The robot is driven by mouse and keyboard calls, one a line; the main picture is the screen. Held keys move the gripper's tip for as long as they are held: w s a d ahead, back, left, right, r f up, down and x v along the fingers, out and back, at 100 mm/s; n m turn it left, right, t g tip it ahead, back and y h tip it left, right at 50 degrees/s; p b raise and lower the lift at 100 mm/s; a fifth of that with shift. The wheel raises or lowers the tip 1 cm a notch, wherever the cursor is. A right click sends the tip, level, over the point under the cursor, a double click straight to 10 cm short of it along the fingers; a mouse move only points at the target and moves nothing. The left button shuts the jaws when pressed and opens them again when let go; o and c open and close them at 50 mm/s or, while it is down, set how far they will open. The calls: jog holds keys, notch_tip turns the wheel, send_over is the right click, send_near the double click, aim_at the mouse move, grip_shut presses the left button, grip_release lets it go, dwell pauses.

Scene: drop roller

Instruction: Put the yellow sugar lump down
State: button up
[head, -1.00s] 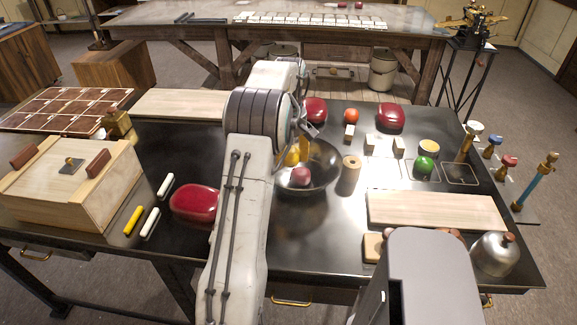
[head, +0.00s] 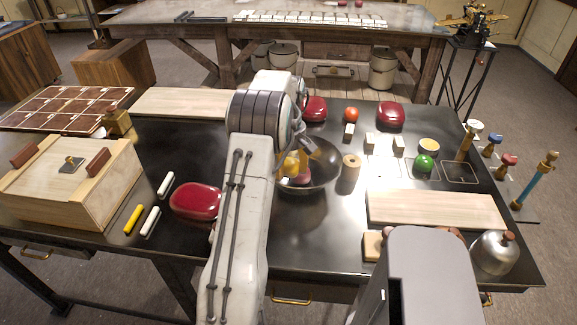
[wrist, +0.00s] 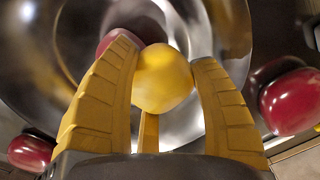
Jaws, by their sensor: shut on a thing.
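The yellow sugar lump (wrist: 163,78) is round and sits between the yellow fingers of my gripper (wrist: 165,85) in the wrist view. My gripper is shut on it. In the head view the lump (head: 290,166) shows beside my arm, over the dark metal bowl (head: 325,178). The bowl also fills much of the wrist view (wrist: 225,30). A pinkish-red lump (wrist: 118,42) lies in the bowl, partly hidden behind a finger; it also shows in the head view (head: 302,181). I cannot tell whether the yellow lump touches the bowl.
A wooden spool (head: 350,168) stands right of the bowl. Glossy red rounded objects lie behind it (head: 315,108), at back right (head: 390,114) and left of my arm (head: 195,201). A green ball (head: 424,164) and a pale board (head: 437,209) are at right. A lidded wooden box (head: 72,185) stands left.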

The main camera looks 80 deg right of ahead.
jog(key=shift+f, duration=0.35)
jog(key=o, duration=0.9)
jog(key=shift+o, duration=0.2)
